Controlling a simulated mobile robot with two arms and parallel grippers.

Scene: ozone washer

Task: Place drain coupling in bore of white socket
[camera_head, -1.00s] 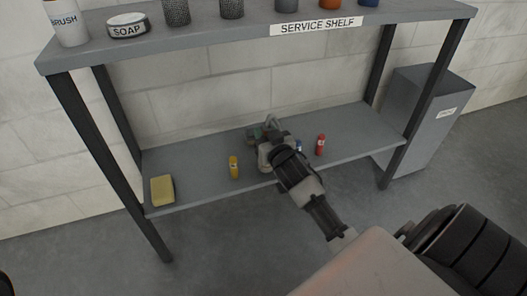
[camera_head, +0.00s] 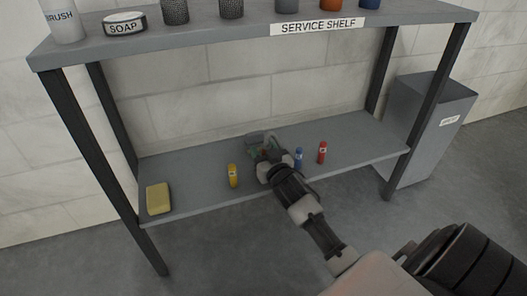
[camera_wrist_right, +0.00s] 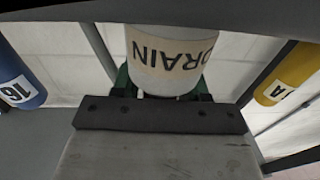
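A pale cylinder marked DRAIN (camera_wrist_right: 168,50), its lettering upside down, fills the upper middle of the right wrist view. In the head view a small grey round shape (camera_head: 254,137) at my right gripper may be the same thing. My right gripper (camera_head: 261,151) is over the lower shelf. Its green finger parts show on both sides of the DRAIN cylinder in the wrist view. Whether they press on it I cannot tell. I cannot make out a white socket or its bore. My left gripper is not in view.
On the lower shelf (camera_head: 200,192) stand a yellow bottle (camera_head: 232,175), a blue bottle (camera_head: 298,158) and a red bottle (camera_head: 322,152). A yellow sponge (camera_head: 159,198) lies at its left end. The upper shelf (camera_head: 200,38) overhangs the arm. A grey cabinet (camera_head: 425,130) stands right.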

